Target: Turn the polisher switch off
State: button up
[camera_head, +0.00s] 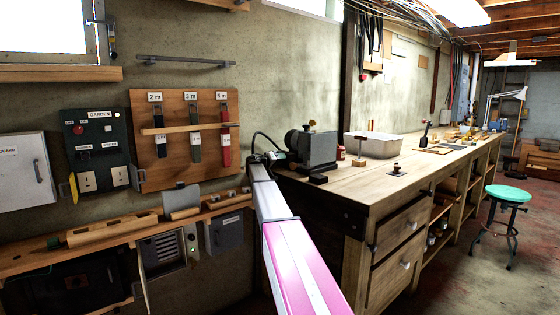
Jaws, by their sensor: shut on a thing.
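The polisher (318,147), a grey boxy machine with a round part on its left side, stands on the near left end of the wooden workbench (380,180). A black cable loops at its left. My white and pink arm reaches up from the bottom of the view to the polisher's left side. My gripper (277,157) is small and dark there, partly hidden by the arm's end. It is shut on a small part at the polisher, apparently the switch. The fingertips and the switch's position are too small and covered to make out.
A light basin (372,145) and a small dark-knobbed item (397,168) stand on the bench right of the polisher. On the left are a dark control panel (97,150), a wooden strap board (185,140) and a low shelf. A green stool (508,194) stands at right.

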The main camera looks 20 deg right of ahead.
dwell(0.4)
jog(key=o, duration=0.9)
jog(key=shift+a, duration=0.15)
jog(key=v, duration=1)
jog(key=shift+s+a, duration=0.15)
jog(key=shift+a, duration=0.15)
jog(key=s+a+f+n+g+y, duration=0.1)
jog(key=s+a+f+y, duration=0.15)
jog(key=s+f, duration=0.6)
jog(key=s+a+f+n+g+y, duration=0.1)
jog(key=s+a+f+y, duration=0.15)
jog(key=s+f, duration=0.65)
jog(key=s+a+f+n+g+y, duration=0.15)
jog(key=s+f+y, duration=0.25)
jog(key=s+f, duration=0.45)
jog(key=s+a+f+g+y, duration=0.1)
jog(key=s+a+f, duration=0.3)
jog(key=s, duration=0.4)
jog(key=s+a+f+n+y, duration=0.1)
jog(key=s+a+f+y, duration=0.3)
jog(key=s, duration=0.4)
jog(key=s+a+f+g+y, duration=0.1)
jog(key=s+a+f+y, duration=0.2)
jog(key=s+f, duration=0.3)
jog(key=shift+s+a+n+g, duration=0.25)
jog(key=shift+s+a+g, duration=0.1)
jog(key=shift+s+a, duration=0.6)
